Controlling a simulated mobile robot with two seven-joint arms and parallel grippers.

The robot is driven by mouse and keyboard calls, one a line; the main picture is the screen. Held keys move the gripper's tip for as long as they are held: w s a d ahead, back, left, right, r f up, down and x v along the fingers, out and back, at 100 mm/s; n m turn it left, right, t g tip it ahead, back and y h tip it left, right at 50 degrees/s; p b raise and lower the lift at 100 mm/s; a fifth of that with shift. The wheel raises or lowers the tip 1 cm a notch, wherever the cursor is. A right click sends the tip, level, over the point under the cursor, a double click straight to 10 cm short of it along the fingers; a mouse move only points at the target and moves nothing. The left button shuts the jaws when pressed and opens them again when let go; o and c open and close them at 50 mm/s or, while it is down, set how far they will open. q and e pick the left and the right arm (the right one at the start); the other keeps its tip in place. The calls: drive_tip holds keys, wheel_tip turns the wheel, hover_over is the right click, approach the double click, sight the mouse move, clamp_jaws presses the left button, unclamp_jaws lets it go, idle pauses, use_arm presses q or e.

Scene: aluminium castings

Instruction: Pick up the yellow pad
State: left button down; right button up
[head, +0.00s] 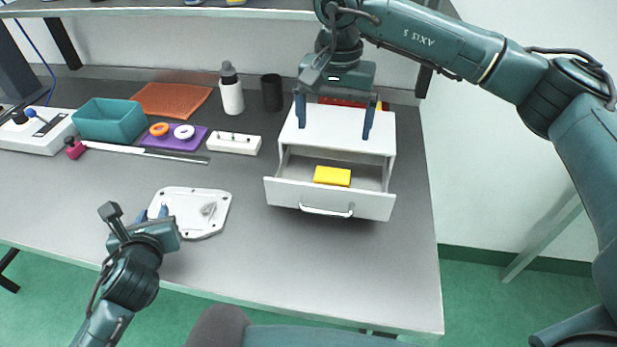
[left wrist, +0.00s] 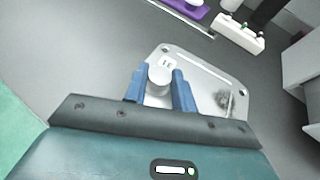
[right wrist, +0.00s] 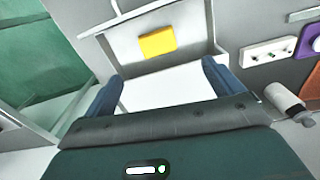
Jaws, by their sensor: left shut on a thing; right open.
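The yellow pad (head: 332,176) lies flat inside the open drawer (head: 285,193) of a white cabinet (head: 345,130); the right wrist view shows the pad (right wrist: 157,41) too. My right gripper (head: 334,118) is open and empty, pointing down over the cabinet top, behind the pad and apart from it. My left gripper (head: 153,213) is at the near left edge of a pale casting plate (head: 205,222). In the left wrist view its blue fingers (left wrist: 160,85) are shut on a round, pale boss of the casting (left wrist: 205,72), which seems to rest on the table.
Behind the casting lie a long ruler-like strip (head: 150,153), a purple tray (head: 170,141) with two rings and a white block (head: 233,143). A teal bin (head: 110,120), a bottle (head: 231,90) and a black cup (head: 271,92) stand farther back. The table front is clear.

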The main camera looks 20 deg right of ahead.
drive_tip(key=n, duration=0.1)
hover_over(332, 174)
wheel_tip(332, 174, down, 7)
drive_tip(key=shift+a+r, duration=0.15)
drive_tip(key=shift+f, duration=2.6)
drive_tip(key=c, duration=1)
